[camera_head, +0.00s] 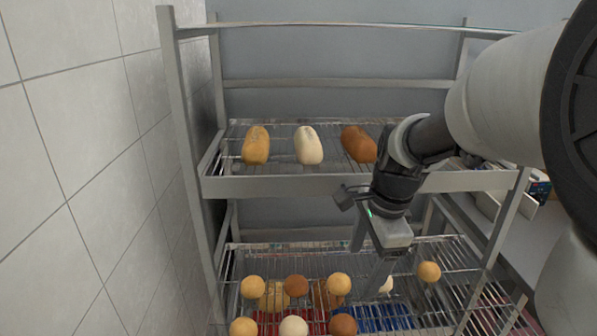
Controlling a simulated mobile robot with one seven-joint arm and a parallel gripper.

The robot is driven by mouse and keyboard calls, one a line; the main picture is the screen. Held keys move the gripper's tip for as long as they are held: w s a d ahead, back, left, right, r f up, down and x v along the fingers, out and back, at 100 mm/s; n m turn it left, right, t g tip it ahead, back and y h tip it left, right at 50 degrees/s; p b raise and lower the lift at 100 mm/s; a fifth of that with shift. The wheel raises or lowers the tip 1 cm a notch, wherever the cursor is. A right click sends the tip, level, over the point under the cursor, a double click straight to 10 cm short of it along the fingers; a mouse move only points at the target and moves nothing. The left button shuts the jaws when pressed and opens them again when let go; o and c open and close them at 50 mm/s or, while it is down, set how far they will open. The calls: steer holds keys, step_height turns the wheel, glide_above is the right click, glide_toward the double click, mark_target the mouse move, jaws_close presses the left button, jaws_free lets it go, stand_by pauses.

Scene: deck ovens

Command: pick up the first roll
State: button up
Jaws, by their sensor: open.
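Several round rolls lie on the lower wire shelf (455,262). The back row has a tan roll (252,287), a brown roll (296,285), another tan roll (338,284) and a pale roll (386,285). A tan roll (429,271) sits apart at the right. In front are a tan roll (243,327), a pale roll (293,326) and a brown roll (342,325). Which one is the first roll cannot be told. My gripper (367,271) is open and empty, pointing down between the two shelves near the pale back roll, which it partly hides.
The upper shelf (270,187) carries a tan loaf (256,145), a white loaf (308,146) and a brown loaf (358,144). Its front rail is close to my arm. Loaves and red and blue surfaces show through the lower wires. A tiled wall (90,150) stands left.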

steer(key=w+d+f+m+g, duration=0.1)
steer(key=w+f+m, duration=0.3)
steer(key=f+m, duration=0.25)
steer(key=b, duration=0.2)
glide_above(345, 321)
steer(key=d, duration=0.1)
steer(key=shift+n, duration=0.35)
step_height(345, 321, down, 12)
steer(key=shift+r, duration=0.15)
steer(key=shift+a+f, duration=0.15)
steer(key=shift+f, duration=0.8)
steer(key=shift+a+f, duration=0.2)
steer(key=shift+f, duration=0.8)
steer(key=shift+a+f, duration=0.15)
steer(key=shift+f, duration=0.8)
steer(key=shift+c, duration=0.5)
steer(key=c, duration=1)
